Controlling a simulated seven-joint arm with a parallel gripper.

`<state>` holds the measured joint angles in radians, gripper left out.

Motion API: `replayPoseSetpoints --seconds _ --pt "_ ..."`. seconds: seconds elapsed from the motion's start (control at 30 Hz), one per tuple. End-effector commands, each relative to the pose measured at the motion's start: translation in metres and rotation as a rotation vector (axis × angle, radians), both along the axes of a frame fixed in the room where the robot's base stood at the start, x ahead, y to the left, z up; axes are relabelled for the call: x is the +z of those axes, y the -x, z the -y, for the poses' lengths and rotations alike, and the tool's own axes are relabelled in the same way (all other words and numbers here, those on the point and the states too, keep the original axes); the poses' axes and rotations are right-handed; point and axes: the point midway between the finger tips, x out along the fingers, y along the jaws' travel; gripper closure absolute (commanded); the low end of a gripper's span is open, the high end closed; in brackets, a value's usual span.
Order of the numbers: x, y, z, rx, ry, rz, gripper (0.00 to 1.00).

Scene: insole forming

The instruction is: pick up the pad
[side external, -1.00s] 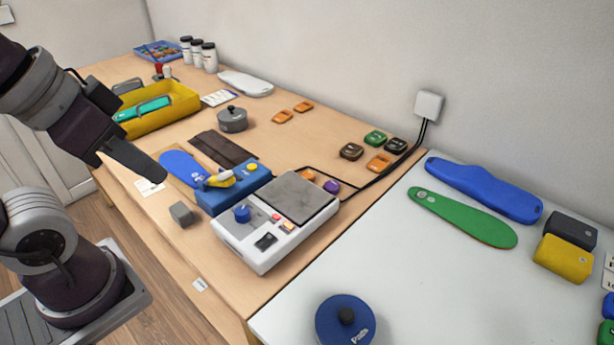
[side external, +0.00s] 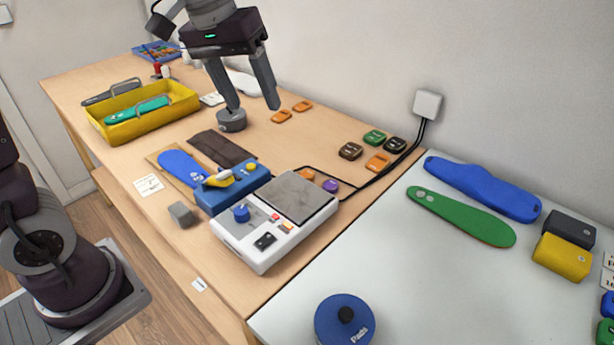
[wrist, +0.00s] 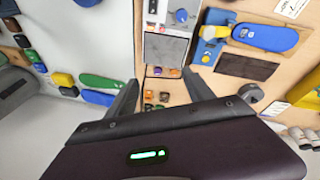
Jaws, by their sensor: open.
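Several small pad-like pieces lie on the wooden table: two orange ones at the back (side external: 281,116) (side external: 302,106), and a cluster with a brown one (side external: 350,151), a green one (side external: 375,138), a black one (side external: 395,145) and another orange one (side external: 377,163). I cannot tell which is the task's pad. My gripper (side external: 253,107) is open, pointing down above the back of the table, near the round grey lidded pot (side external: 232,124). Nothing shows between its fingers in the side view. In the wrist view, small pieces appear beyond my open gripper (wrist: 160,78).
A white device with a grey plate (side external: 262,250) stands mid-table, beside a blue block (side external: 225,198) and blue insole (side external: 182,167). A yellow tray (side external: 150,122) is at left. A blue round tin lettered "Pads" (side external: 340,325) stands on the white surface (side external: 430,290).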

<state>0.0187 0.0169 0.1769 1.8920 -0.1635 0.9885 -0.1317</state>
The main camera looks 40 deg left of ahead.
Motion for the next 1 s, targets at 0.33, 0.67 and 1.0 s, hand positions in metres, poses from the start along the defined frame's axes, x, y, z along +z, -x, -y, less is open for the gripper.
replayPoseSetpoints --seconds 0.33,0.67,1.0 --pt "-0.179 -0.172 -0.047 0.269 -0.036 -0.250 0.39" --pt "-0.241 -0.185 -0.049 0.292 -0.054 -0.283 0.39" --pt "-0.288 -0.185 -0.045 0.291 -0.054 -0.279 0.39"
